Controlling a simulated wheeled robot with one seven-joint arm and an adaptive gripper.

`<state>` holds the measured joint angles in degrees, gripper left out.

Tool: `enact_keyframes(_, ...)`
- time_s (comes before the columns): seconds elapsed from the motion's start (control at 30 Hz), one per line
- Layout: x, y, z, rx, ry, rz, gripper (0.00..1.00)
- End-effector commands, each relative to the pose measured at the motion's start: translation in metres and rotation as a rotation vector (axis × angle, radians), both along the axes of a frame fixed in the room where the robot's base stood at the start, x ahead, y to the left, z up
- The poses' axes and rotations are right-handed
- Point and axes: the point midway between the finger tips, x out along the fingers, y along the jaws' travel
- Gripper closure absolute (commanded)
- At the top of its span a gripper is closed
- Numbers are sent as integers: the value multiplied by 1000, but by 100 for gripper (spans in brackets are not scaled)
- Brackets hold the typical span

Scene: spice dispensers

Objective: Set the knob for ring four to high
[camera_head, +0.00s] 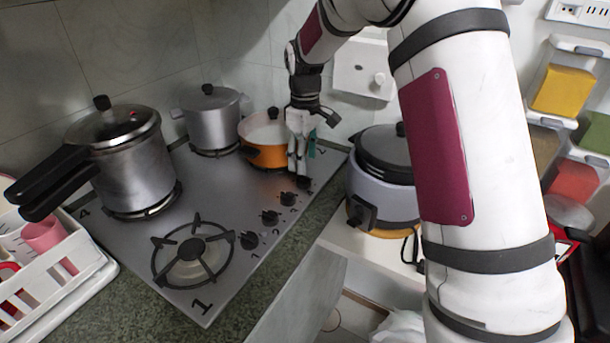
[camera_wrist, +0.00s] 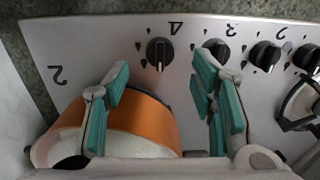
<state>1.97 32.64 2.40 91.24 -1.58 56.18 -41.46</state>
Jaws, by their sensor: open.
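The stove's front edge holds a row of black knobs. In the wrist view, the end knob (camera_wrist: 160,52) is beside an upside-down mark that looks like a 4, its pale line running up and down. The adjacent knob (camera_wrist: 217,50) is by a 3. My gripper (camera_wrist: 162,75) is open and empty, its teal fingers to either side of the end knob's line, apart from it. In the head view my gripper (camera_head: 299,168) points down over the far end of the row, partly hiding the end knob (camera_head: 304,182). Ring four's mark (camera_head: 85,212) is by the pressure cooker.
An orange pan (camera_head: 265,152) stands close behind my gripper. A pressure cooker (camera_head: 128,165) and a grey pot (camera_head: 211,112) are on other rings. A rice cooker (camera_head: 382,185) stands to the right. The front ring (camera_head: 192,250) is bare.

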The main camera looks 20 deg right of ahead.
Motion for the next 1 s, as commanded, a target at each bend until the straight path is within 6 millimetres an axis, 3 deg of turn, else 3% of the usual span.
enact_keyframes(0.1, -1, 0, -24, 0, 3, 1, 49)
enact_keyframes(0.3, -1, 1, -51, 0, 1, 1, 49)
enact_keyframes(0.5, 0, 1, -62, 1, -1, 1, 49)
enact_keyframes(0.77, 0, 0, -63, 1, -1, 0, 49)
enact_keyframes(0.97, 0, 0, -63, 1, -1, 0, 92)
enact_keyframes(1.0, 0, 0, -63, 1, -1, 0, 96)
